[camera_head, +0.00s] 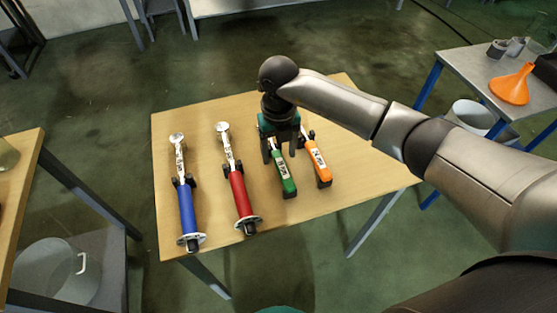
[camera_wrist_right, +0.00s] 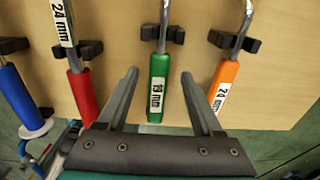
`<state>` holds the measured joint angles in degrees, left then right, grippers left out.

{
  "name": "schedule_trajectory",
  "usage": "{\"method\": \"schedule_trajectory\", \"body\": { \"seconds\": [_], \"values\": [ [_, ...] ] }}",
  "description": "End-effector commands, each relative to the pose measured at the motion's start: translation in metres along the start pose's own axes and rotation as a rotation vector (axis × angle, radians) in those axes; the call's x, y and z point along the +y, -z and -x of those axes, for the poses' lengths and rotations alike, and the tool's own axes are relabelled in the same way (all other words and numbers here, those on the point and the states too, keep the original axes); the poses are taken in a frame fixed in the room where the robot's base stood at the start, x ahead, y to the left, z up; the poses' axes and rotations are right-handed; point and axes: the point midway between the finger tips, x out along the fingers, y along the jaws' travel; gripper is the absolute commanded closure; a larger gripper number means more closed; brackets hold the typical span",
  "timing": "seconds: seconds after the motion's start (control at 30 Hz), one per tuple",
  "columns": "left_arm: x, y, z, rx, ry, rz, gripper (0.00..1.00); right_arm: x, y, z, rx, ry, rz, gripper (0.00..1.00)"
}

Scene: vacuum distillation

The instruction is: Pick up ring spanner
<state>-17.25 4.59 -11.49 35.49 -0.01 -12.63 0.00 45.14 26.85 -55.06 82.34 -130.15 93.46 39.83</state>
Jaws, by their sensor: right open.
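Several hand tools lie side by side on holders on a wooden table. One has a green handle (camera_head: 285,180) with a white millimetre label, also in the right wrist view (camera_wrist_right: 159,92). To its right is an orange-handled tool (camera_head: 317,163) labelled 24 mm. To its left are a red-handled tool (camera_head: 240,194) and a blue-handled tool (camera_head: 187,208). Which is the ring spanner I cannot tell; the green and orange tools' heads are hidden in both views. My right gripper (camera_head: 279,157) is open over the green tool. In the wrist view its fingers (camera_wrist_right: 160,76) flank the green handle.
The wooden table (camera_head: 215,115) has bare room along its left and right sides. Black holders (camera_wrist_right: 162,34) support the tools. A metal side table (camera_head: 465,68) with an orange funnel (camera_head: 511,85) stands at the right. Another wooden table (camera_head: 22,160) is at the left.

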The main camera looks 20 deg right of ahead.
Motion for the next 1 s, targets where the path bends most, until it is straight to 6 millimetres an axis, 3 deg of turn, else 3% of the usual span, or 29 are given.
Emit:
{"method": "schedule_trajectory", "body": {
  "seconds": [0.17, 0.4, 1.0],
  "values": [
    [0.0, 0.0, -0.008, 0.003, 0.0, 0.002, 0.47, 0.002, 0.001, -0.027, 0.002, -0.001, 0.0, 0.32],
    [-0.002, 0.004, -0.007, 0.009, 0.003, 0.003, 0.47, 0.001, 0.001, -0.028, 0.0, -0.001, 0.0, 0.32],
    [-0.009, 0.006, -0.007, 0.012, 0.012, 0.002, 0.47, 0.001, 0.001, -0.028, 0.0, -0.001, 0.001, 1.0]
  ]
}}
